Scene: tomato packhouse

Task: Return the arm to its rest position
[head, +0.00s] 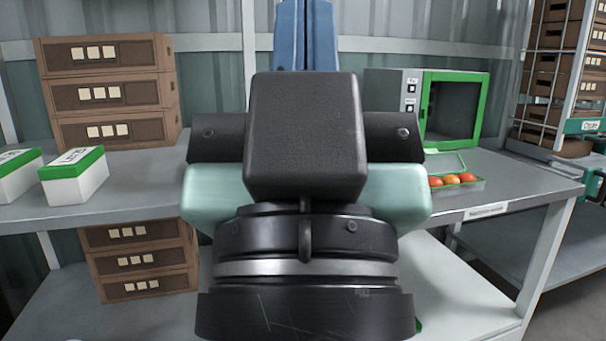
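My arm fills the middle of the head view, close to the camera. Its black block, pale teal housing and dark ringed joint stand in front of the workbench (530,182). No gripper fingers show, so I cannot see whether my gripper is open or holds anything. The arm hides the middle of the bench and whatever lies behind it.
Brown crates (105,92) are stacked at left, with more crates (140,262) below. White-and-green boxes (75,180) stand at left. A green-framed cabinet (452,108) and a tray of tomatoes (468,187) are at right. A crate rack (560,75) stands far right.

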